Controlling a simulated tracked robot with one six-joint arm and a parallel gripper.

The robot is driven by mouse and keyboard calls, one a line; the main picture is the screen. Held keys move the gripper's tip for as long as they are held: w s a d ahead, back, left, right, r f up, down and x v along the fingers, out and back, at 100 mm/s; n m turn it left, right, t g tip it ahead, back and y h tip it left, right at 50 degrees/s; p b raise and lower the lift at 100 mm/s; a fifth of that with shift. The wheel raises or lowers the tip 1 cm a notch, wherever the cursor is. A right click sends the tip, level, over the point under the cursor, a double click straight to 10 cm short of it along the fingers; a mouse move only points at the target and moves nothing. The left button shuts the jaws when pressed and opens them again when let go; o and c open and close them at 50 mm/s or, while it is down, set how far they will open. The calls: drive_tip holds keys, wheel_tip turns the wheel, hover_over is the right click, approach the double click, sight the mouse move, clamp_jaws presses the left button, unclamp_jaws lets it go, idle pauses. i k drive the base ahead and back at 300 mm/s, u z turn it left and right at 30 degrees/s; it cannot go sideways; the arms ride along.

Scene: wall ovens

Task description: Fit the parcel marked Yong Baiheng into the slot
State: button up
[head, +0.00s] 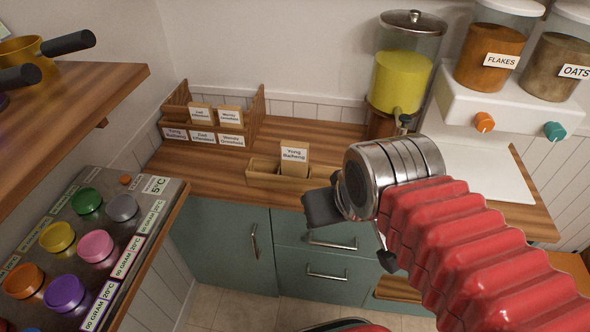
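The parcel marked Yong Baiheng (294,161) is a small light-wood block with a white label. It stands upright in a low wooden holder (262,179) on the counter. A wooden rack (258,105) stands to its left, against the wall. Its front edge has several name labels, and the Yong Baiheng label (174,134) is leftmost. The space behind that label looks empty. Two other parcels (201,114) stand upright behind the other labels. My gripper (325,206) is right of and nearer than the parcel, apart from it in the picture. Its fingers are mostly hidden by the metal wrist.
A yellow drink dispenser (402,82) stands behind, right of the holder. FLAKES (491,50) and OATS (559,65) dispensers are at the right. A panel of coloured knobs (96,246) and a wooden shelf (75,100) jut in at left. Counter between rack and holder is clear.

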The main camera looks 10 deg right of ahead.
sight(175, 109)
drive_tip(key=u, duration=0.35)
drive_tip(key=k, duration=0.8)
drive_tip(key=u, duration=0.5)
drive_tip(key=k, duration=0.45)
drive_tip(key=u, duration=0.35)
drive_tip(key=i, duration=1.2)
drive_tip(key=z, duration=0.4)
drive_tip(key=i, duration=0.75)
drive_tip(key=z, duration=0.45)
